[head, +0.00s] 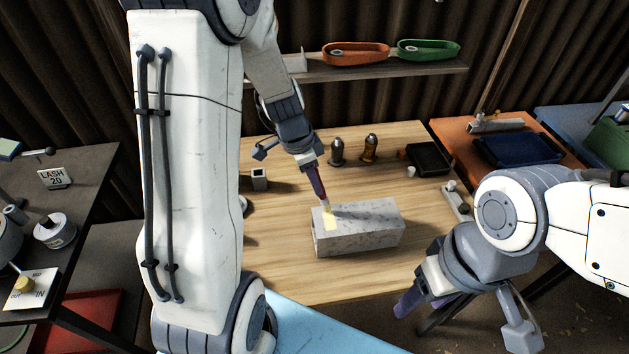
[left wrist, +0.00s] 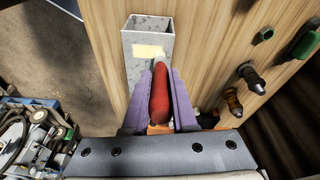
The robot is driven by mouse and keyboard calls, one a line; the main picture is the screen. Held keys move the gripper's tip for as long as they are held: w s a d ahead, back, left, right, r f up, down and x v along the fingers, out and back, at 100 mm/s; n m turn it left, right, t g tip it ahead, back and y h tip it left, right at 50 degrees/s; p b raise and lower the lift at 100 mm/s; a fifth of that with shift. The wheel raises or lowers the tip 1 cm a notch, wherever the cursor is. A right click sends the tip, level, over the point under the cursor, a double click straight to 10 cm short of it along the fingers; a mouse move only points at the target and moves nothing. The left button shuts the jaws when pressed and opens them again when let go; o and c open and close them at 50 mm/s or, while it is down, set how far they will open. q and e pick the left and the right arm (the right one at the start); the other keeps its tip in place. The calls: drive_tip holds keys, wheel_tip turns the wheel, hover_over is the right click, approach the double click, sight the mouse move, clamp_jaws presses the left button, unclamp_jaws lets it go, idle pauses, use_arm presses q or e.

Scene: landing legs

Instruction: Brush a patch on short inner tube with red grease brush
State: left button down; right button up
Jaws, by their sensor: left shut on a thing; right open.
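The short inner tube (head: 365,232) is a grey, speckled square tube lying on the wooden table. A pale yellow patch (head: 329,217) shows on its top near the left end. My left gripper (head: 318,187) is shut on the red grease brush (left wrist: 160,95), whose pale tip is at the patch's edge; I cannot tell whether it touches. The tube also shows in the left wrist view (left wrist: 136,72), with the patch (left wrist: 148,51) beside the tip. In the head view the brush is mostly hidden by the fingers. My right gripper (head: 425,300) is open and empty, off the table's front right edge.
Two small bottle-like items, one dark (head: 337,152) and one amber (head: 370,148), stand behind the tube. A black tray (head: 429,158) lies at the back right. A small square-ended piece (head: 260,179) stands at left. The wood around the tube is clear.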

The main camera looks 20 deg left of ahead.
use_arm(q)
drive_tip(key=shift+r+p, duration=2)
drive_tip(key=shift+r, duration=1.25)
drive_tip(key=shift+f, duration=0.1)
